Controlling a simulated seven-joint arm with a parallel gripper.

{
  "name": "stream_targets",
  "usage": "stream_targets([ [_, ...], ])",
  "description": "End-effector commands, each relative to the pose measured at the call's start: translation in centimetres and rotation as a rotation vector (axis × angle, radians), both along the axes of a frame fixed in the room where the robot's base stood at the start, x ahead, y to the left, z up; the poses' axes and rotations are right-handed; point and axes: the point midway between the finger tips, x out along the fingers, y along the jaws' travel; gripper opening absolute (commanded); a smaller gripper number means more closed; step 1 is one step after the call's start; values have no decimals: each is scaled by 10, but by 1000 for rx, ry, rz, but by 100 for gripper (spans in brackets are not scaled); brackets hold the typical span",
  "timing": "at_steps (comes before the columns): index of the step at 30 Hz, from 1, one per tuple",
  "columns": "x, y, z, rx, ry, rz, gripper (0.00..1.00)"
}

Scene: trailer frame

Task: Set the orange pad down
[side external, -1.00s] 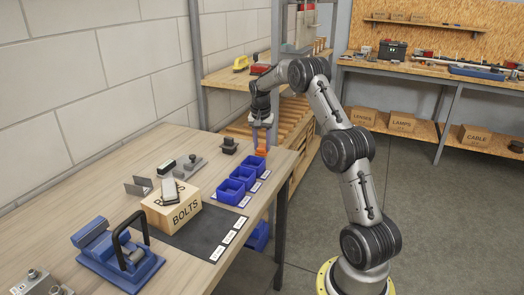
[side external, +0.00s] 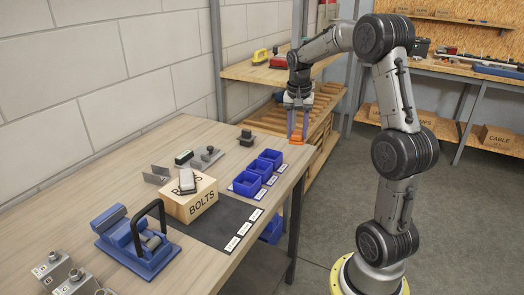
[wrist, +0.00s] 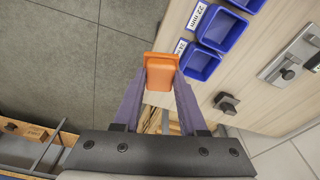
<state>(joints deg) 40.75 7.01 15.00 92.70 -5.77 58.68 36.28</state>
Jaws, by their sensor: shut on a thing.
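The orange pad (side external: 296,140) is between the fingertips of my gripper (side external: 298,132), which points down at the far right corner of the wooden workbench (side external: 140,165). In the wrist view, the pad (wrist: 160,72) is a small orange block with a raised rim, held between the two purplish fingers of my gripper (wrist: 160,80). Both fingers press against its sides. The pad overlaps the bench edge in that view, with floor to the left. I cannot tell whether its underside touches the bench.
Blue bins (side external: 258,172) stand in a row beside the pad, along the bench's right edge. A dark clamp block (side external: 246,138) sits farther left. A wooden BOLTS box (side external: 190,205) and a blue fixture (side external: 135,245) are nearer. A shelf unit (side external: 255,75) stands behind.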

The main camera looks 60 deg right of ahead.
Motion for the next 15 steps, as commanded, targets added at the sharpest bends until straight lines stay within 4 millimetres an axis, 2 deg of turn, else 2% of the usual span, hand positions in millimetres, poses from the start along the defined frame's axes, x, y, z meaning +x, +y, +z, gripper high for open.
stream_targets([
  [5, 17, 45, -1, 6, 6, 184, 0],
  [12, 40, 118, 1, 5, 0, 427, 0],
  [15, 45, 138, 4, 3, -4, 478, 0],
])
